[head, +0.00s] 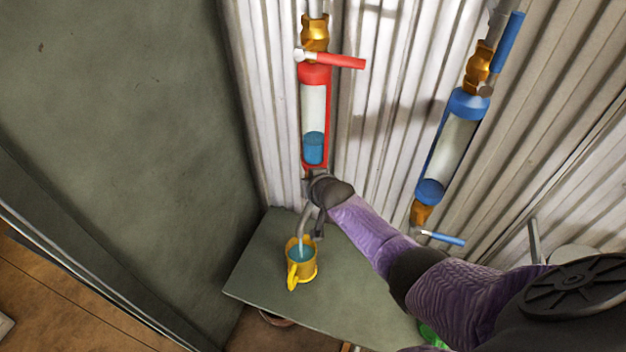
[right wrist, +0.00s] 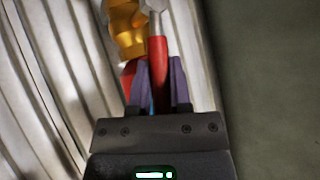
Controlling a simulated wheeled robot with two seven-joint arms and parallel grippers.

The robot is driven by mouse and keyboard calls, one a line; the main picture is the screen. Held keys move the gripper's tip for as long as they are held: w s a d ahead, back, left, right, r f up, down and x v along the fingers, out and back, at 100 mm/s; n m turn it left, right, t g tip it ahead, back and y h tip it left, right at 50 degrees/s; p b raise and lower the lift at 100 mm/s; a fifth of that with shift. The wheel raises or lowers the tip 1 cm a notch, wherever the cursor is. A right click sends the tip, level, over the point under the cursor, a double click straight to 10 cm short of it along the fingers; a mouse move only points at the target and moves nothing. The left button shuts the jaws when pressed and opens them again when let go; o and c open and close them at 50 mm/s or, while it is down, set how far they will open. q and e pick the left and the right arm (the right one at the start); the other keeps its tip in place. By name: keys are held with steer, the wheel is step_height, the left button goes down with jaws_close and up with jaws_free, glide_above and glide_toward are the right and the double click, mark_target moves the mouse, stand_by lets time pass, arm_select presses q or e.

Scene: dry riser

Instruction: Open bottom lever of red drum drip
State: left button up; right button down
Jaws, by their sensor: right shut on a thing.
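The red drum drip (head: 314,105) is upright on the corrugated wall in the head view, with blue liquid (head: 313,148) low in its clear tube. Its top red lever (head: 340,62) points right from the brass valve (head: 315,32). My right gripper (right wrist: 159,72) is shut on the bottom red lever (right wrist: 157,48), beside a brass valve (right wrist: 127,28) in the right wrist view. In the head view my right wrist hides this lever and most of the drum's lower valve. A grey curved spout (head: 305,215) hangs below, with a pale blue stream (head: 301,243) entering the yellow mug (head: 301,266).
The mug stands on a grey-green shelf (head: 345,310). A blue drum drip (head: 452,140) with blue levers, the lower one (head: 442,239) pointing right, hangs to the right. A flat green wall (head: 130,100) stands close on the left. A green object (head: 431,336) is partly hidden by my right arm.

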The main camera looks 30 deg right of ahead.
steer(key=shift+a, duration=0.1)
stand_by(0.3)
steer(key=c, duration=0.5)
jaws_free()
steer(key=shift+c, duration=0.2)
steer(key=p+v, duration=0.7)
steer(key=v, duration=0.2)
steer(key=shift+s+r, duration=0.25)
steer(key=shift+r, duration=0.05)
steer(key=shift+a, duration=0.1)
